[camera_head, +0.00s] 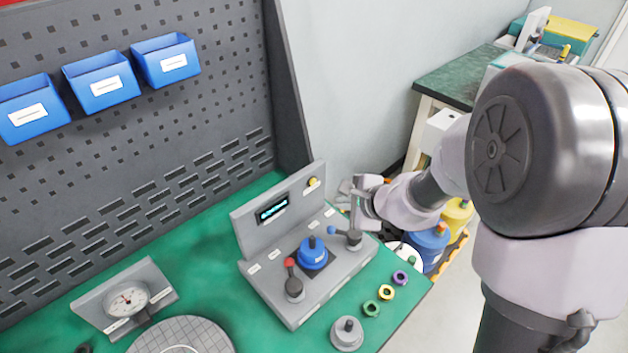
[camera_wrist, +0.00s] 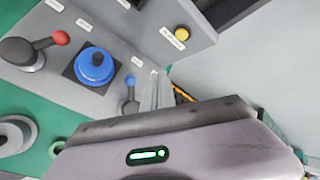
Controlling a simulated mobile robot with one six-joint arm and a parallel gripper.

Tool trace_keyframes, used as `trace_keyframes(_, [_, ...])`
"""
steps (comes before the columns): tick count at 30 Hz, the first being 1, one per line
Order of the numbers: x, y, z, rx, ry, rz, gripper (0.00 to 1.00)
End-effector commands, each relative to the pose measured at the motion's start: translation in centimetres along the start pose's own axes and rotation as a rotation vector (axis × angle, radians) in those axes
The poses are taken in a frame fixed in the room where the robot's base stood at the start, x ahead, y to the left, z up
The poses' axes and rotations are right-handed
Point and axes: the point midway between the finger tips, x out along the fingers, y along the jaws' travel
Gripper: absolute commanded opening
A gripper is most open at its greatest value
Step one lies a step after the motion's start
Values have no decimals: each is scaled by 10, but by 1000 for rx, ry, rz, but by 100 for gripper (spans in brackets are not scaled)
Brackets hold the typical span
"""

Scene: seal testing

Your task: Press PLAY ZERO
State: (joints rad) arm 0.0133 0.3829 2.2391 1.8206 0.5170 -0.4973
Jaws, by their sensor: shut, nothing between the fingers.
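A grey test fixture (camera_head: 262,268) stands on the green bench. A yellow button (camera_head: 313,182) sits on its upright back panel, right of a lit display (camera_head: 271,209). In the wrist view the yellow button (camera_wrist: 182,33) has a white label below it, too small to read surely. My gripper (camera_head: 356,222) is shut and empty, pointing down over the fixture's right end, below and right of the button. In the wrist view its fingertips (camera_wrist: 155,88) are close to the blue-knobbed lever (camera_wrist: 130,82); I cannot tell if they touch.
A red-knobbed lever (camera_head: 291,264) and a blue round part (camera_head: 313,253) are on the fixture. Coloured rings (camera_head: 387,292) and a grey part (camera_head: 347,333) lie in front. A dial gauge (camera_head: 128,300) stands left. Blue bins (camera_head: 101,82) hang on the pegboard.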

Motion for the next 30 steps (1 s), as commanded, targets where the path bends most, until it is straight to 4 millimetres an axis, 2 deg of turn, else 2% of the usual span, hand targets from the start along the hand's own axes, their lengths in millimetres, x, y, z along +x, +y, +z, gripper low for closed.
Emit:
trace_keyframes(6, [21, -18, 18, -2, -2, 1, 0])
trace_keyframes(12, [37, -27, 27, -2, -1, -1, 0])
trace_keyframes(30, [41, -31, 30, -1, 0, -1, 0])
